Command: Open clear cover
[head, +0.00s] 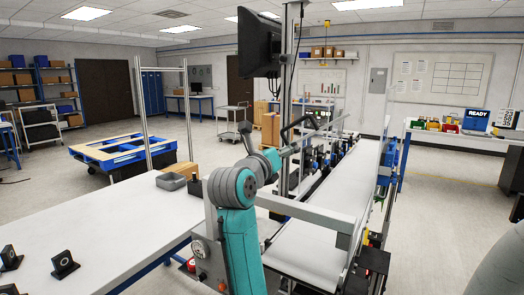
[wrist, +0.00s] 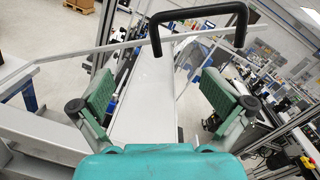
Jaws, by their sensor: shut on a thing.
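A black U-shaped handle (wrist: 200,17) shows at the top of the wrist view, beside thin grey rails. It also shows in the head view as a dark arc (head: 300,121) above the conveyor. The clear cover's see-through panel is hard to make out. My gripper (wrist: 160,92) has its two teal-padded fingers spread apart, left and right of the conveyor in the wrist view. In the head view my gripper (head: 286,151) is at the handle.
A white belt conveyor (head: 325,205) runs away from me under a grey frame (head: 305,212). A dark monitor (head: 259,42) hangs on a post above. A white table (head: 110,235) at the left holds small black fixtures and a grey bin (head: 171,181). Floor is open at the right.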

